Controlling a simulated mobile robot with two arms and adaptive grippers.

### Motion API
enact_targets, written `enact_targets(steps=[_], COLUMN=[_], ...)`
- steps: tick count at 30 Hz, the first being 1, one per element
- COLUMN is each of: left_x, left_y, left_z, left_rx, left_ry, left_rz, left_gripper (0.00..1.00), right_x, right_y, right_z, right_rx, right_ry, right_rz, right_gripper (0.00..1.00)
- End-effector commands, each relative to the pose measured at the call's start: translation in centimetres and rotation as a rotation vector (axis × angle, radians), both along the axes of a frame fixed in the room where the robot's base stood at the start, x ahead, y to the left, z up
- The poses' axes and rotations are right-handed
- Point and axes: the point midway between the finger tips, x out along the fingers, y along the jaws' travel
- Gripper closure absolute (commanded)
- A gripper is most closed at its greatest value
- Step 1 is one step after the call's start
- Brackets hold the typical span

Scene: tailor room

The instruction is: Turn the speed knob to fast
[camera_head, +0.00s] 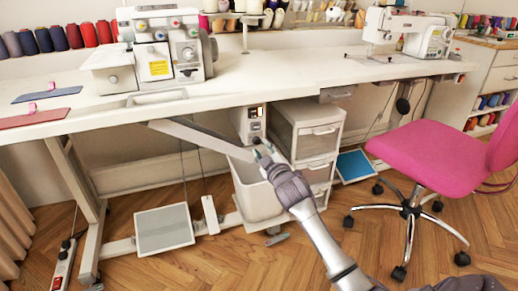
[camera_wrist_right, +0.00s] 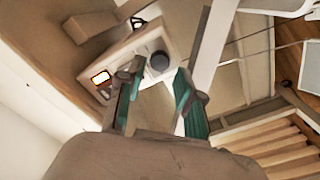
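The control box (camera_head: 241,122) is a pale unit under the table, left of the drawer unit, in the head view. In the right wrist view it shows at an angle, with a small lit switch (camera_wrist_right: 101,77). The speed knob (camera_wrist_right: 160,61) is a dark round knob on its face; I cannot read any speed marks. My right gripper (camera_head: 264,153) is just below the box's front. In the right wrist view the gripper (camera_wrist_right: 157,75) is open, its teal-padded fingers apart with the knob between or just beyond their tips. Contact cannot be told. My left gripper is not in view.
The white table (camera_head: 270,77) hangs over the box, with a serger (camera_head: 165,52) and a sewing machine (camera_head: 405,30) on top. White drawers (camera_head: 305,125) stand right of the box and a white bin (camera_head: 258,200) below. A pink chair (camera_head: 430,155) stands at the right.

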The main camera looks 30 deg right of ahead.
Motion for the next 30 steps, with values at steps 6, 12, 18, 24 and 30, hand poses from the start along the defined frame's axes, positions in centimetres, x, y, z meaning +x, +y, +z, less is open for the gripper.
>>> enact_targets(steps=[6, 12, 18, 24, 30], left_x=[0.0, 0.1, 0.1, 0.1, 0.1], left_y=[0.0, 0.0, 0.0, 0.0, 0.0], left_z=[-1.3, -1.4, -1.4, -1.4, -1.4], left_rx=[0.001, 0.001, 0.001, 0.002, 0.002], left_ry=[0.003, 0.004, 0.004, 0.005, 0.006], left_rz=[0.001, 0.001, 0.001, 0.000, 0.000], left_gripper=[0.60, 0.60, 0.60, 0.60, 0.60], right_x=[2.8, 3.5, 3.5, 3.5, 3.5], right_y=[-0.7, -0.9, -0.9, -0.9, -0.9], right_z=[-0.1, 0.0, 0.0, 0.0, 0.0], right_rx=[-0.001, 0.000, 0.000, 0.000, 0.002], right_ry=[0.000, 0.000, 0.000, 0.000, 0.000], right_rz=[-0.001, 0.000, 0.000, 0.000, 0.000], right_gripper=[0.64, 0.64, 0.64, 0.96, 1.00])
